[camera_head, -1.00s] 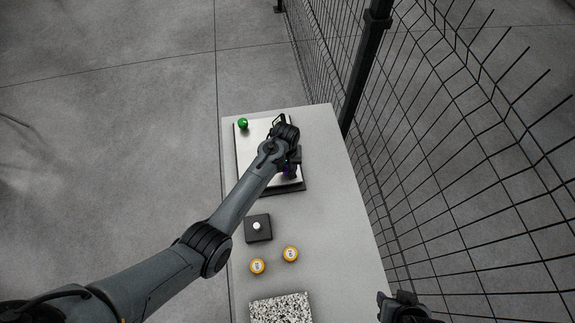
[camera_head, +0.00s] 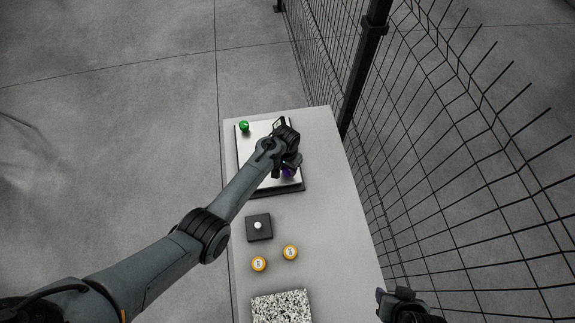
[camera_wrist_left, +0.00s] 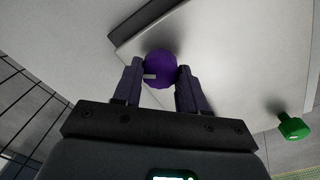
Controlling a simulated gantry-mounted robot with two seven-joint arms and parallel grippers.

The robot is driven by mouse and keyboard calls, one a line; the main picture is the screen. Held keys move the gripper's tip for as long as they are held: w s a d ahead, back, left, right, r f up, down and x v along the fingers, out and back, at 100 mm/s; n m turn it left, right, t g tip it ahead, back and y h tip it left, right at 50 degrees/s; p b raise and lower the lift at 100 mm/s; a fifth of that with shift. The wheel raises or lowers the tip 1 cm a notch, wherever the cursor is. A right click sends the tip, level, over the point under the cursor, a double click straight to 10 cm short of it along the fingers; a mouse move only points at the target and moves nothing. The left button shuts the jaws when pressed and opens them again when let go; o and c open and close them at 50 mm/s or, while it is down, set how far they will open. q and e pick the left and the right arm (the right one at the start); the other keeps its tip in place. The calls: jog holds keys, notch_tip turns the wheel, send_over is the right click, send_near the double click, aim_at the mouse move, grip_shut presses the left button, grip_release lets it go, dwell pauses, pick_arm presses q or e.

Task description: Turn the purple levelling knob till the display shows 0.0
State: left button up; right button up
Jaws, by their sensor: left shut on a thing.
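The purple levelling knob (camera_wrist_left: 160,68) sits at a corner of a white plate with a dark edge (camera_head: 252,170). In the left wrist view my left gripper (camera_wrist_left: 158,84) is shut on the knob, one finger on each side. A green knob (camera_head: 244,126) stands at the far left corner of the plate, also in the left wrist view (camera_wrist_left: 293,127). A lit display (camera_wrist_left: 172,176) is cut off at the bottom of the wrist view, its reading not legible. My right gripper (camera_head: 400,304) is at the lower right, only partly shown.
A black mesh fence (camera_head: 440,130) runs along the table's right side.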

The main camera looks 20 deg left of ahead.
pick_arm(q)
jog(key=m, duration=0.3)
jog(key=shift+p, duration=0.3)
jog(key=m, duration=0.2)
jog(key=shift+m, duration=0.3)
jog(key=m, duration=0.5)
jog(key=shift+d+m, duration=0.1)
jog(key=shift+m, duration=0.2)
jog(key=o, duration=1.1)
jog(key=shift+c, duration=0.2)
